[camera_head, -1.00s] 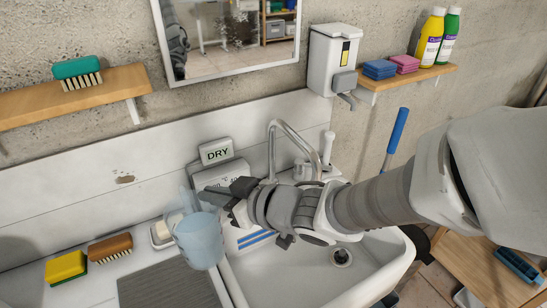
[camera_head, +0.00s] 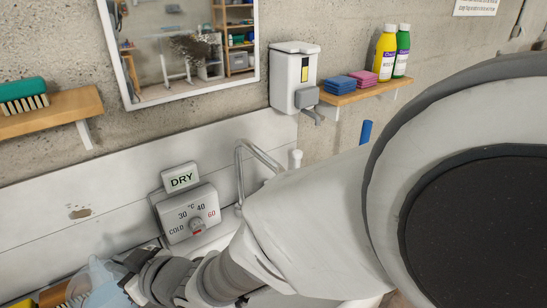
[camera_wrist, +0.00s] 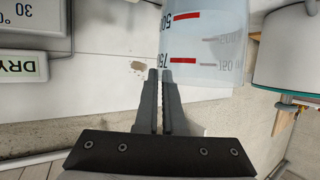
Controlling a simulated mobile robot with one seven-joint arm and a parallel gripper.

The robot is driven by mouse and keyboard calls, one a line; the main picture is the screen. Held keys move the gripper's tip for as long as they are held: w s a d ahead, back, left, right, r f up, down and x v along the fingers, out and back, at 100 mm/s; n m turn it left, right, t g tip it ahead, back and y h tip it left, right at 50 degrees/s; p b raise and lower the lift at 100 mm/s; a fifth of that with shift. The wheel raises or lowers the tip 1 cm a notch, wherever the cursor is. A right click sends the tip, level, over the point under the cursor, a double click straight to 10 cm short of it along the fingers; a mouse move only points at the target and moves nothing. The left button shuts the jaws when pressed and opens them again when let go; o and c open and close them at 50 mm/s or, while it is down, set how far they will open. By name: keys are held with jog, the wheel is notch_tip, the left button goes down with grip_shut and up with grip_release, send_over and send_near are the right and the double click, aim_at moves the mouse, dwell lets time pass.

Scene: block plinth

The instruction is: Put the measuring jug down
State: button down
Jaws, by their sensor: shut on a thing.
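The measuring jug (camera_head: 101,287) is a clear bluish vessel at the lower left of the head view, cut off by the bottom edge. My gripper (camera_head: 128,268) is at its right side and shut on it. In the wrist view the jug (camera_wrist: 207,45) shows red and grey volume marks, and my two fingers (camera_wrist: 164,75) are close together at its near edge. The exact part gripped is hard to make out. The jug's base is out of view, so I cannot tell whether it touches the surface.
A brown brush (camera_head: 52,294) and a yellow sponge (camera_head: 22,303) lie left of the jug. A dial box (camera_head: 188,213) with a DRY sign (camera_head: 180,179) is on the wall panel to the right. A tap (camera_head: 240,165) stands beyond. My arm hides most of the basin.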

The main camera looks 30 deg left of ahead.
notch_tip(320, 180, down, 3)
jog(key=shift+f, duration=0.1)
jog(key=c, duration=1.5)
grip_release()
jog(key=shift+f+b, duration=0.15)
jog(key=shift+b, duration=0.2)
jog(key=o, duration=0.5)
jog(key=shift+d+r, duration=0.1)
jog(key=shift+r, duration=0.15)
